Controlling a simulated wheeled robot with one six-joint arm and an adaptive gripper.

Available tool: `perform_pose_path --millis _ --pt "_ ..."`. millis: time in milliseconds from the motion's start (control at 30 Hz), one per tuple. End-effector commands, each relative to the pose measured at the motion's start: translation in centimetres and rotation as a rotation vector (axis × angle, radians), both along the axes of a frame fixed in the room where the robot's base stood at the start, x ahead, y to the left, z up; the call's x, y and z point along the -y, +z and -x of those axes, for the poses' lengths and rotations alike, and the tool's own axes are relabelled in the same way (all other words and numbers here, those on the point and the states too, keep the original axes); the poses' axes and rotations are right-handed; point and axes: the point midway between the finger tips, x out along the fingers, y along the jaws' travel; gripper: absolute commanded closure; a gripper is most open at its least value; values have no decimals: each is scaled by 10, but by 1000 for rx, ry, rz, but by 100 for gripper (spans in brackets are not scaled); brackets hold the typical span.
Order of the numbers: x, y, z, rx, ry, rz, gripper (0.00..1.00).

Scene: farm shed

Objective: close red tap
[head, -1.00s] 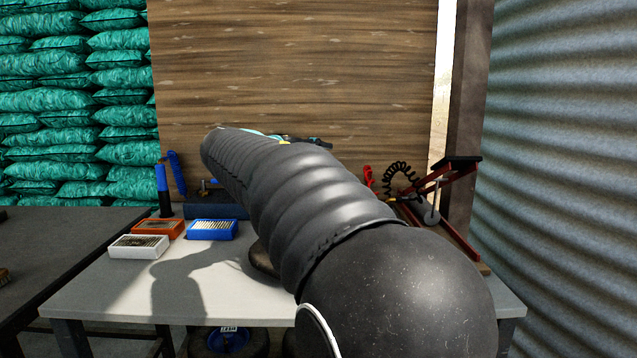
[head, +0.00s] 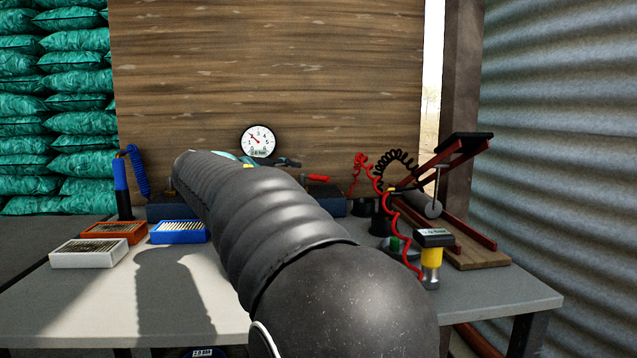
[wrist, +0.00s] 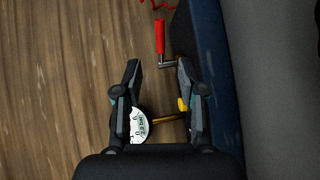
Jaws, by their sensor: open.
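The red tap shows as a red handle (head: 318,178) low in front of the wooden board, just right of my gripper's end in the head view. In the wrist view the red handle (wrist: 160,37) points away, beyond the fingertips, with its bent metal stem (wrist: 168,64) near the right fingertip. My gripper (wrist: 158,68) is open, with the handle's line running between its fingers. I cannot tell whether a finger touches the stem. A brass pipe (wrist: 166,119) lies between the fingers, lower down. In the head view my arm hides most of the gripper and the tap's body.
A white dial gauge (head: 257,141) stands behind my arm, close to the left finger in the wrist view. A blue block (head: 330,206) lies below the tap. Red and black coiled cords, a red stand (head: 470,205) and a yellow device (head: 432,258) crowd the right. Boxes sit left.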

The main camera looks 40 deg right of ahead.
Motion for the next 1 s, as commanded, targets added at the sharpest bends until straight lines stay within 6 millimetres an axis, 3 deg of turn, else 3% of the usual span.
perform_pose_path --millis 533,733,1000 --pt "92 -20 -25 -2 -4 0 60" --pt "108 -22 -30 0 -2 0 60" --pt "111 -23 -31 -1 0 0 60"
